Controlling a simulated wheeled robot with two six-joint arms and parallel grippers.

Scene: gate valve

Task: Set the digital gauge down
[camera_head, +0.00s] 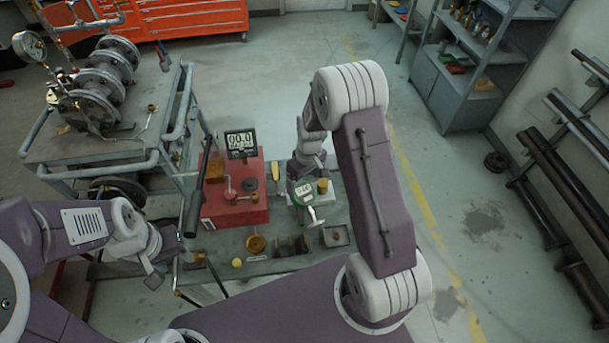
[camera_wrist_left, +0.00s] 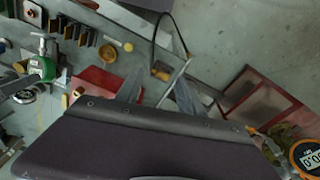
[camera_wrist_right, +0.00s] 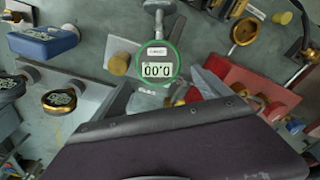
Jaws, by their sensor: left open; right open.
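The green-rimmed digital gauge (camera_head: 303,192), reading 00.0, is at a pale plate on the bench, with its metal stem pointing toward the front. In the right wrist view the gauge (camera_wrist_right: 160,68) lies just beyond my right gripper (camera_wrist_right: 166,90), whose fingers are apart on either side of its near edge. A brass fitting shows below the gauge, between the fingers; I cannot tell whether a finger touches it. In the left wrist view the gauge (camera_wrist_left: 42,68) is at the far left, away from my left gripper (camera_wrist_left: 157,88), which is open and empty near the bench's front edge.
A slotted rack (camera_head: 291,246) and small tray (camera_head: 336,236) are in front. A blue meter (camera_wrist_right: 42,42) is nearby. A pipe cart (camera_head: 95,150) stands at left.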

